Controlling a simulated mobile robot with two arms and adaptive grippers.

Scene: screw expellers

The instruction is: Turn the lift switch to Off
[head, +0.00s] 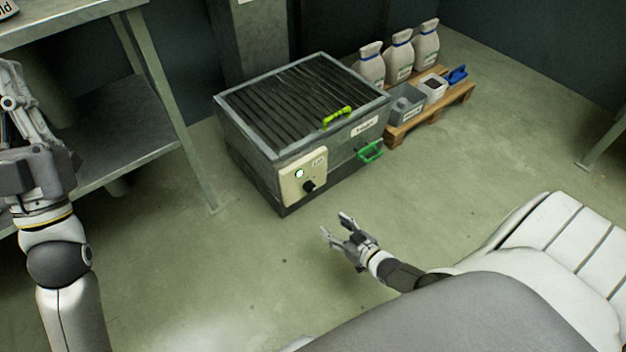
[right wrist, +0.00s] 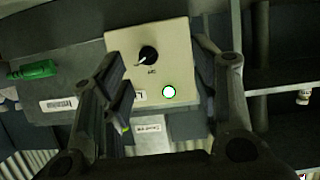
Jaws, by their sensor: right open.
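The lift switch is a black rotary knob (head: 308,186) on a beige control panel (head: 291,185) at the front corner of a grey metal box. A lit white-green lamp (head: 299,173) sits beside the knob. The right wrist view shows the panel upside down, with the knob (right wrist: 148,54) between my fingers in the picture and the lamp (right wrist: 168,92) lit. The knob's pointer slants to the lower left there; its position marks are too small to read. My right gripper (head: 334,224) is open and empty, in front of the panel and apart from it. My left gripper (head: 12,85) is partly cut off at the left edge.
The box (head: 325,140) has a slatted top, a lime handle (head: 337,117) and a green handle (head: 370,152). A pallet (head: 432,118) with white sacks and bins stands behind it to the right. A metal table (head: 160,95) stands left. The floor before the panel is clear.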

